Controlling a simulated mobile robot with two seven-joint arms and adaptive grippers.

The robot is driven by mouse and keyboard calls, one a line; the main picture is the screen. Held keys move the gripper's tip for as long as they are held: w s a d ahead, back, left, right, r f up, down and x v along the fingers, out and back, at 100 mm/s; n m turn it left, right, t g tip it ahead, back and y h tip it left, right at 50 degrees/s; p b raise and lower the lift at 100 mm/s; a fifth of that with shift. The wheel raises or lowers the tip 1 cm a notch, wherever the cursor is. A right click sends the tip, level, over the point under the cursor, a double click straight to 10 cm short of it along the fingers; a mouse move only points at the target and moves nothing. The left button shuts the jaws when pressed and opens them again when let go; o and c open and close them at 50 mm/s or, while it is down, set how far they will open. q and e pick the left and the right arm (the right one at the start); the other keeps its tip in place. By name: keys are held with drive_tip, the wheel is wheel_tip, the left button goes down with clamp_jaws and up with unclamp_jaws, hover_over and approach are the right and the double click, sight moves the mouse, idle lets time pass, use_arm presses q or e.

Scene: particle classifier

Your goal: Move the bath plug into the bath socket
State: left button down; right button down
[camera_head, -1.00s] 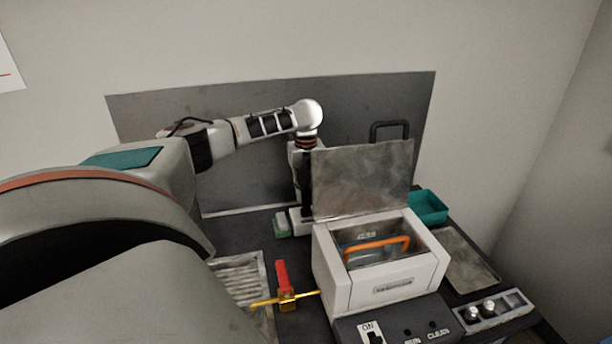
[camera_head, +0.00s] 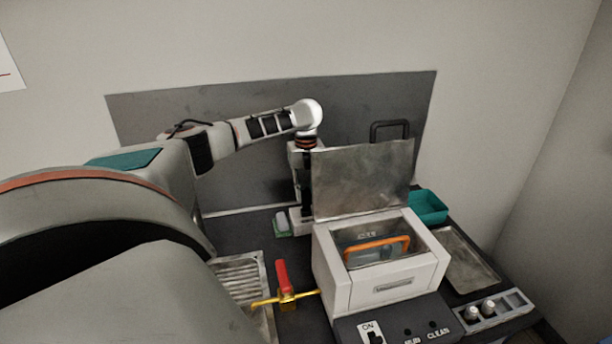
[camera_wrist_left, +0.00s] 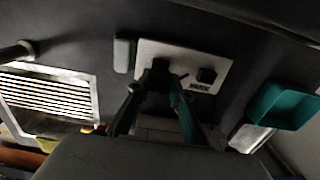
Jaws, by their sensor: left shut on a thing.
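My left gripper (camera_head: 306,198) points down behind the white bath box, partly hidden by its raised lid. In the left wrist view the fingers of this gripper (camera_wrist_left: 160,92) are shut on a dark block that I take for the bath plug (camera_wrist_left: 160,67). It sits over the left part of a pale socket plate (camera_wrist_left: 188,50); I cannot tell whether it is seated or just above. A dark square (camera_wrist_left: 207,75), plug or socket, is on the plate's right part, above a small unreadable label. My right gripper is not in view.
The white bath (camera_head: 340,285) has its metal lid (camera_head: 362,178) raised and an orange-handled item (camera_head: 376,244) inside. A white-and-green block (camera_head: 282,224) lies left of the plate. A teal bin (camera_head: 428,206) stands to the right. A red-handled valve (camera_head: 283,278) is in front.

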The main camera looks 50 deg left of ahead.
sight(306, 203)
use_arm(q)
drive_tip(key=shift+f, duration=1.45)
drive_tip(key=c, duration=1.7)
unclamp_jaws()
drive_tip(key=shift+f, duration=0.1)
wheel_tip(306, 203, up, 12)
drive_tip(key=shift+r, duration=0.1)
